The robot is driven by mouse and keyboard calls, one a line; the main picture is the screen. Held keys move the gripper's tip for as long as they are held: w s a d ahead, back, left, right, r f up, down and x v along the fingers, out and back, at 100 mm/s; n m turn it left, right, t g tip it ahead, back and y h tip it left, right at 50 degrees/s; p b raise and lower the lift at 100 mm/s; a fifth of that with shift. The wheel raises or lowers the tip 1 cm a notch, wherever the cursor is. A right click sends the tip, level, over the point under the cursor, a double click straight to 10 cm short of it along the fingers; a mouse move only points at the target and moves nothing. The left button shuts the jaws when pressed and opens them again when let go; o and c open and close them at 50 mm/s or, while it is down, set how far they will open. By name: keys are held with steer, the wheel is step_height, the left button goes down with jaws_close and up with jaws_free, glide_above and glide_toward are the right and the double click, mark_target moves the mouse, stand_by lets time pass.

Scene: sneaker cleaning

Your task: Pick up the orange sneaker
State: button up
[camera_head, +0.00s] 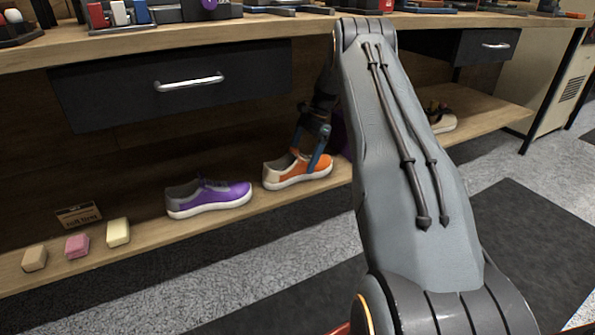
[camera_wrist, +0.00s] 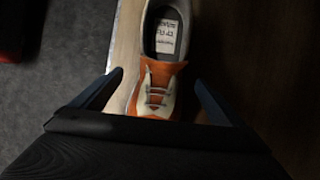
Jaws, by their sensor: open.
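The orange sneaker (camera_head: 299,173) stands upright on the lower wooden shelf, with a cream heel, white sole and toe pointing right in the head view. In the wrist view the orange sneaker (camera_wrist: 160,78) lies between my fingers, with its laces toward the gripper and its open collar and printed insole toward the top. My gripper (camera_head: 311,158) reaches down over the sneaker's front part. In the wrist view my gripper (camera_wrist: 158,82) is open, with one finger on each side of the shoe. Gaps show beside the shoe; the toe is hidden by the gripper body.
A purple sneaker (camera_head: 209,197) stands left of the orange one on the shelf (camera_head: 255,210). Farther left are yellow (camera_head: 118,232), pink (camera_head: 77,245) and tan (camera_head: 34,258) blocks. Another shoe (camera_head: 442,122) is at the right. A drawer (camera_head: 180,88) and the tabletop overhang the shelf.

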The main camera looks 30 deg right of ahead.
mark_target(298, 168)
steer(key=b+x, duration=0.1)
steer(key=x, duration=0.3)
steer(key=shift+a+f, duration=0.2)
steer(key=shift+f, duration=0.15)
steer(key=c, duration=1.4)
